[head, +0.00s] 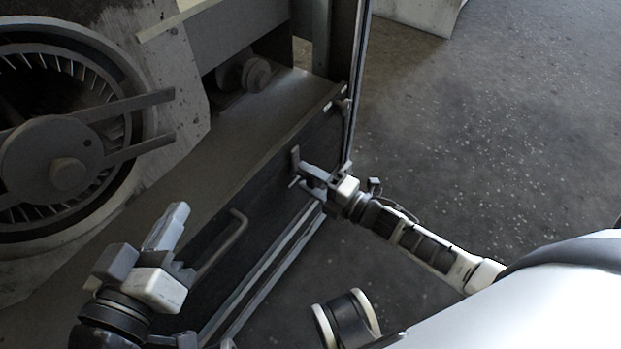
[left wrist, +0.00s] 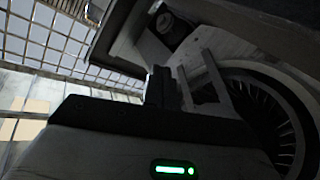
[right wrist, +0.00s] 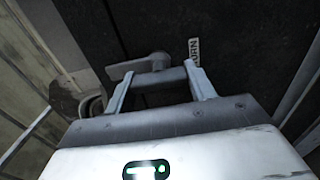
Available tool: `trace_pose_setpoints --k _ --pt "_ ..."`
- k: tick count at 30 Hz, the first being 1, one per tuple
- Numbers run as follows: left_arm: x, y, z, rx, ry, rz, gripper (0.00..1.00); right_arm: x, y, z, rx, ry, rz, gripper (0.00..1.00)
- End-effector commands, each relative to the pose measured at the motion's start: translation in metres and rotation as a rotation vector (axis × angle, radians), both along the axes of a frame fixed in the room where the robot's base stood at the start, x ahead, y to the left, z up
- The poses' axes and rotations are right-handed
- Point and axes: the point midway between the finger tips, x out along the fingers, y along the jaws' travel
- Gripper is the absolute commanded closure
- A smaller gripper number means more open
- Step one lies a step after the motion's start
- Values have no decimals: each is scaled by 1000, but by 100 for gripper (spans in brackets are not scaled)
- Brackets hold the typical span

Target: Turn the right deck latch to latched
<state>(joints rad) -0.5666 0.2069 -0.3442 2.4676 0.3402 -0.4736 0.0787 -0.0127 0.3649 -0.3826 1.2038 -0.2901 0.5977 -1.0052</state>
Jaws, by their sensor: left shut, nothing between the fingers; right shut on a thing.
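The right deck latch (head: 296,158) is on the dark front panel of the housing. In the right wrist view, its grey lever (right wrist: 130,68) points left from a round pivot, beside a small white label reading TURN (right wrist: 194,51). My right gripper (head: 308,178) is at the latch, its fingers (right wrist: 160,82) shut on a grey bar of it. The fingers partly hide the latch. My left gripper (head: 175,222) is shut and empty, above the panel's near part; its closed fingers also show in the left wrist view (left wrist: 164,88).
The blower wheel (head: 68,170) with its hub and flat arms fills the left. A bar handle (head: 222,245) is on the front panel beside my left gripper. A round knob-like part (head: 256,74) sits in the recess behind. Open floor (head: 480,130) lies to the right.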

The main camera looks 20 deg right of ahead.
Motion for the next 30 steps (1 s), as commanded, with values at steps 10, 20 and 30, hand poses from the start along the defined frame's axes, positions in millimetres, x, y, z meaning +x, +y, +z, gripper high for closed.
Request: trace_pose_setpoints --k 10,20,30 --pt "0 0 0 -1 0 1 100 -1 0 -1 -6 0 1 24" --pt "0 0 -2 2 4 0 100 -1 0 0 -2 0 0 24" --pt "0 3 2 61 6 5 100 -44 -29 1 -6 5 0 24"
